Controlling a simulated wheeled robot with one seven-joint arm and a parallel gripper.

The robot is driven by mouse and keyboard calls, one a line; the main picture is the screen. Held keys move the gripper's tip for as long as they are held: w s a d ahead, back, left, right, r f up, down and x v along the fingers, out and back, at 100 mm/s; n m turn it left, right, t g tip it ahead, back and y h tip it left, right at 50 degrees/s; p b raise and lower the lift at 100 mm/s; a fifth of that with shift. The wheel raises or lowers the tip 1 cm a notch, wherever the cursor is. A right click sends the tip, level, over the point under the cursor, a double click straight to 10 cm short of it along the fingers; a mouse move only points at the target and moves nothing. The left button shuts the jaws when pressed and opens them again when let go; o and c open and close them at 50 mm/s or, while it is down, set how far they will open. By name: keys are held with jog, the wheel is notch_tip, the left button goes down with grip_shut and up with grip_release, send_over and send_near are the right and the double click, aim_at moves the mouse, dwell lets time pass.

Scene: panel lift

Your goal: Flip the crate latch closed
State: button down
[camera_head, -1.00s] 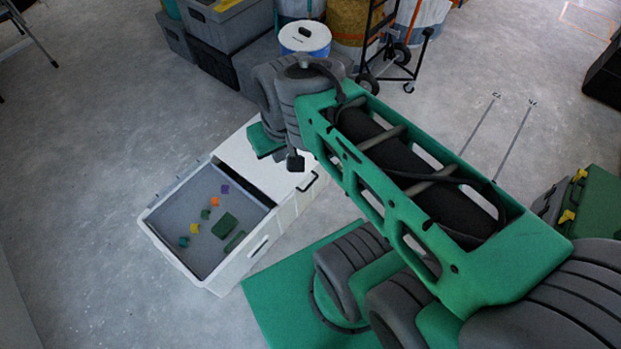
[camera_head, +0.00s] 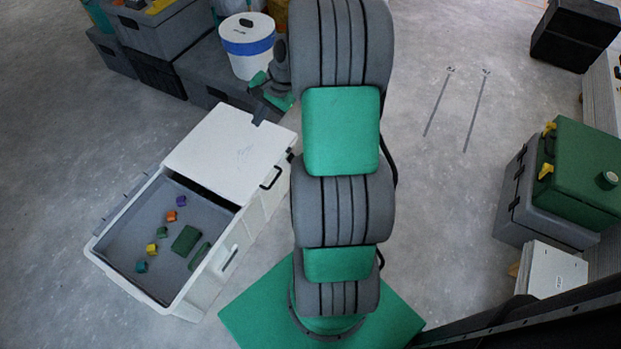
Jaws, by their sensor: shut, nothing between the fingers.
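A green case (camera_head: 590,165) stands on a grey box at the right. It has two yellow latches, one (camera_head: 549,128) farther back and one (camera_head: 545,171) nearer; both stick out from its left side. I cannot tell whether either is the crate latch, or its state. A white crate (camera_head: 105,232) stands at the left with its near part open. A white panel (camera_head: 222,140) covers its far part. My gripper (camera_head: 261,115) is small and partly hidden behind my arm. It is shut and empty, at the panel's far right edge; contact cannot be told.
Several small coloured blocks and green pieces lie inside the white crate. A black handle (camera_head: 271,178) is on its right side. Grey bins (camera_head: 160,40) and a white-and-blue drum (camera_head: 248,45) stand behind. Open floor lies between my arm and the green case.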

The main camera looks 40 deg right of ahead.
jog(key=s+d+f+m+t+y+b, duration=0.1)
jog(key=d+f+m+b, duration=0.25)
jog(key=d+f, duration=0.4)
jog(key=d+f+m+t+b, duration=0.15)
jog(key=d+f+m, duration=0.3)
jog(key=f, duration=0.65)
jog(key=s+d+f+m+t+b, duration=0.2)
jog(key=s+d+f+m+b, duration=0.2)
jog(key=f, duration=0.6)
jog(key=s+d+f+m+t+b, duration=0.3)
jog(key=s+d+f+m, duration=0.3)
jog(key=f, duration=0.3)
jog(key=shift+s+d+f+m+t+b, duration=0.35)
jog(key=shift+s+m+b, duration=0.05)
jog(key=shift+s+m, duration=0.1)
jog(key=shift+w, duration=0.1)
jog(key=w+a+f+b, duration=0.1)
jog(key=w+a, duration=0.3)
jog(key=w, duration=0.6)
jog(key=shift+w+f+b, duration=0.15)
jog(key=shift+w+b, duration=0.25)
jog(key=shift+b, duration=0.25)
